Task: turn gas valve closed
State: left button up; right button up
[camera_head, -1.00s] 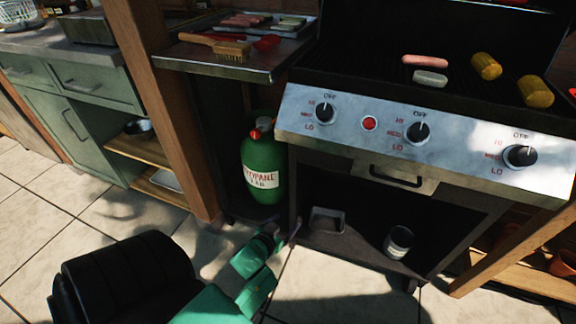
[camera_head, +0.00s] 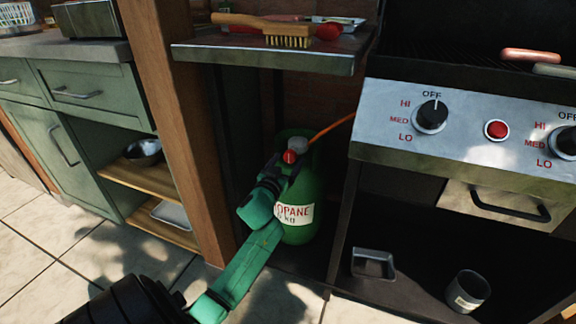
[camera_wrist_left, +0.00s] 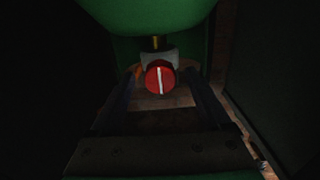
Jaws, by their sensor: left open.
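The green propane tank (camera_head: 318,190) stands under the side shelf, left of the grill. Its red valve knob (camera_head: 289,156) sits at the top, below a grey fitting, with an orange hose running off to the right. In the left wrist view the red knob (camera_wrist_left: 153,80) faces the camera, with a white line that is nearly vertical. My left gripper (camera_head: 286,168) is at the knob. Its open fingers lie to either side of the knob in the left wrist view; whether they touch it I cannot tell. My right gripper is not in view.
The side shelf (camera_head: 225,55) overhangs the tank, with a brush (camera_head: 290,41) on it. A wooden post (camera_head: 180,120) stands left of the tank, and the grill's lower cabinet, holding a can (camera_head: 467,291) and a metal holder (camera_head: 373,263), lies to the right.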

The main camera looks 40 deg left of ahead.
pick_arm(q)
jog(key=shift+w+a, duration=0.1)
jog(key=shift+w, duration=0.25)
grip_shut()
